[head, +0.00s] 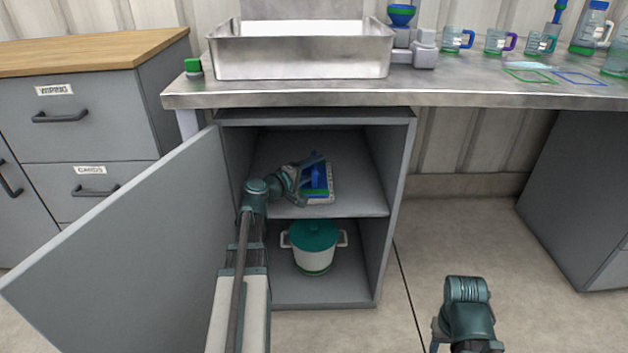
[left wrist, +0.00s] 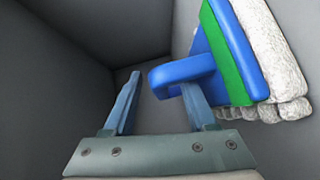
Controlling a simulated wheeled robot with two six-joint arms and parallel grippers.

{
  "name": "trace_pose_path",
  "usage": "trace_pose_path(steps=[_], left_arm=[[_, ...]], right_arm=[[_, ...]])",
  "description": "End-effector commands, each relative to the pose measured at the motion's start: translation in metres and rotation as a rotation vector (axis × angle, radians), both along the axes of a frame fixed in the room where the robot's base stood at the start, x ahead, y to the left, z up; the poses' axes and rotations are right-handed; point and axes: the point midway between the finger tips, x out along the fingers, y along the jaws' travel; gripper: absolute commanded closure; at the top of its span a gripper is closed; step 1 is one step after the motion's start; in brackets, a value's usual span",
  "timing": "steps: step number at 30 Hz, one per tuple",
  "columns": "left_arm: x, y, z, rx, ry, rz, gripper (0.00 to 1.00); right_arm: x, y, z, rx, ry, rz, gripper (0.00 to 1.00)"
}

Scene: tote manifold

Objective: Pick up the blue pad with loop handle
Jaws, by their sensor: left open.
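The blue pad with loop handle (head: 326,180) lies on the cabinet's upper shelf, with a green layer and a white fluffy layer. It also shows in the left wrist view (left wrist: 232,50), at upper right, its blue loop handle (left wrist: 182,72) reaching left. My left gripper (head: 312,166) is inside the upper compartment at the pad. Its fingers are open in the left wrist view (left wrist: 160,88). The right finger's tip is partly hidden behind the handle; I cannot tell whether it passes through the loop. The left finger is clear of the handle. My right gripper's jaws are not visible.
The open cabinet door (head: 140,255) stands left of my left arm. A white pot with a green lid (head: 314,247) is on the lower level. The upper shelf edge (head: 330,212) and side walls bound the space. A metal tray (head: 300,55) stands on the counter above.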

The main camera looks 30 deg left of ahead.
Motion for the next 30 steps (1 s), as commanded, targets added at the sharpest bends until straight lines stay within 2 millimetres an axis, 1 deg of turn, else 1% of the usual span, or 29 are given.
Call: trace_pose_path(steps=[1, 2, 6, 8, 9, 11, 30], left_arm=[[-0.0004, 0.0, 0.0001, 0.0, 0.0, 0.0, 0.43], [-0.0004, 0.0, 0.0001, 0.0, 0.0, 0.0, 0.46], [-0.0005, -0.0001, 0.0001, 0.0, 0.0, 0.0, 0.72], [-0.0005, -0.0001, 0.0001, 0.0, 0.0, -0.001, 0.82], [-0.0005, -0.0001, 0.0001, 0.0, 0.0, -0.001, 0.9], [-0.0005, -0.0001, 0.0001, 0.0, 0.0, -0.001, 1.0], [-0.0007, -0.0002, -0.0002, 0.001, 0.001, -0.001, 1.0]], right_arm=[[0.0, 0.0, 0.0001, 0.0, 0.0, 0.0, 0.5], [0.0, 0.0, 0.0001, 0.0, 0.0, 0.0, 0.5], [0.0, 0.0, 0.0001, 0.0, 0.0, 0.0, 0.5], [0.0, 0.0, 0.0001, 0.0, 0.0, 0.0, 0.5], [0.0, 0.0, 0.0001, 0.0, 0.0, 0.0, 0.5], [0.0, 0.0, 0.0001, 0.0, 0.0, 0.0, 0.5], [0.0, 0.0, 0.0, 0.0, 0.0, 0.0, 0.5]])
